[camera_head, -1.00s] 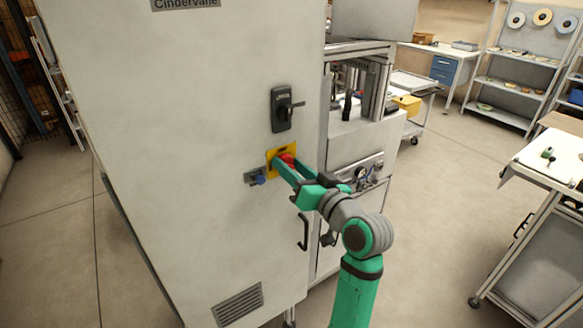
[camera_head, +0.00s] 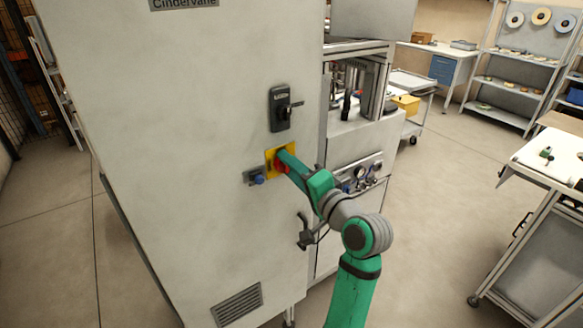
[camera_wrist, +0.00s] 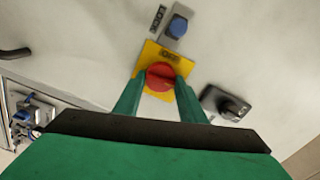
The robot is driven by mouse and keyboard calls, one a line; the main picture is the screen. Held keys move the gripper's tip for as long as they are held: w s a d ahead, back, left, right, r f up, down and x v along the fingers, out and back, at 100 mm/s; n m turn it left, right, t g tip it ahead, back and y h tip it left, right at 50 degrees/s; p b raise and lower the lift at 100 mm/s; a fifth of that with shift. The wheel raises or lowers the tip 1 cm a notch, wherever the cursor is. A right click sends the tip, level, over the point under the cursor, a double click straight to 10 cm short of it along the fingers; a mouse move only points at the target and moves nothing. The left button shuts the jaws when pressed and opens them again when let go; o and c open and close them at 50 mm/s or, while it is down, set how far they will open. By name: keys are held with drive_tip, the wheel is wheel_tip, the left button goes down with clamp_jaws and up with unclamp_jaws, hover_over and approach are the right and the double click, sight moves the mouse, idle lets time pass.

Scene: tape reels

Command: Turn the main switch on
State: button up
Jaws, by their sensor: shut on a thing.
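The red rotary switch (camera_wrist: 158,76) sits on a yellow plate (camera_wrist: 150,54) on the pale cabinet door. In the head view the red knob (camera_head: 281,168) is partly hidden by my green gripper (camera_head: 283,162). In the wrist view my two green fingers (camera_wrist: 158,84) lie on either side of the knob, closed on it. The lettering on the plate is too small to read surely.
A blue button (camera_head: 258,179) is beside the plate, on its left. A dark rotary handle (camera_head: 281,109) is above it. A black door handle (camera_head: 303,231) is below.

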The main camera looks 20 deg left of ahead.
drive_tip(key=shift+s+a+f+m, duration=0.1)
drive_tip(key=shift+a+m, duration=0.05)
drive_tip(key=shift+m, duration=0.45)
drive_tip(key=o, duration=1)
drive_tip(key=shift+o, duration=0.2)
